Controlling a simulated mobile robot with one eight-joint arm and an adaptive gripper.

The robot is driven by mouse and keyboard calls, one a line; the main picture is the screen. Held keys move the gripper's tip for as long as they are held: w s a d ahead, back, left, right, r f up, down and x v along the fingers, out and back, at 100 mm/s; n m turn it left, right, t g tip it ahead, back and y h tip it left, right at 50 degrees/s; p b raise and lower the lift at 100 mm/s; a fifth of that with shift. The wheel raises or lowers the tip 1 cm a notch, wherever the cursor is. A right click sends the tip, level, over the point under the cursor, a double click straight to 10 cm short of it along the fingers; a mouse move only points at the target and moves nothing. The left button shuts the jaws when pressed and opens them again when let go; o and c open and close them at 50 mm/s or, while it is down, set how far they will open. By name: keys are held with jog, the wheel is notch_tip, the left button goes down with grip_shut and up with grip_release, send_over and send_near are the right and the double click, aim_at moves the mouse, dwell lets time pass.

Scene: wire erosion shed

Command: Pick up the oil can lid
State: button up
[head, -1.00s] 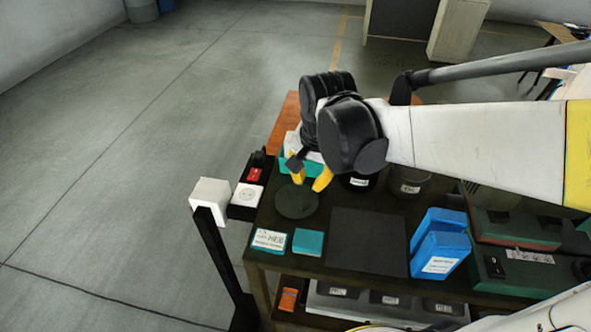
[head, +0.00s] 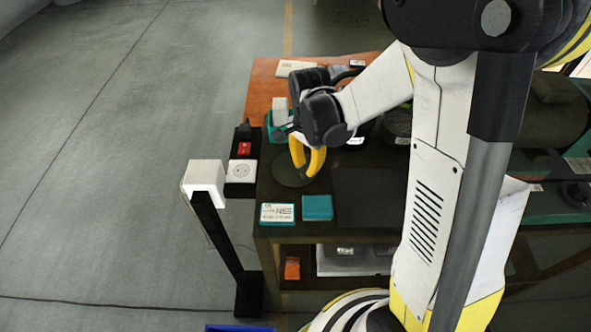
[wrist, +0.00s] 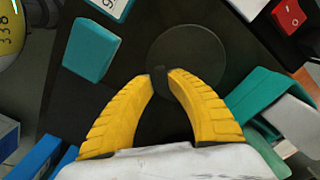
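The oil can lid (wrist: 195,55) is a dark round disc with an upright dark knob. In the wrist view it lies against a dark surface, and its knob stands between my two yellow fingertips. In the head view the lid (head: 288,172) shows as a dark disc on the left part of the bench top, below the fingers. My gripper (wrist: 159,79) is closed in on the knob, with both fingertips seeming to touch it. In the head view my gripper (head: 305,170) points down over the lid. I cannot tell whether the lid is lifted off the surface.
A white and teal box (head: 277,214) and a teal block (head: 317,207) lie near the front edge. A black square mat (head: 370,198) is to the right. A socket and red switch strip (head: 243,150) and a white block on a post (head: 204,176) stand left.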

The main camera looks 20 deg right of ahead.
aim_at(305, 171)
notch_tip(305, 171, down, 3)
jog(key=shift+w+f+b, duration=0.1)
jog(key=shift+b, duration=0.2)
grip_shut()
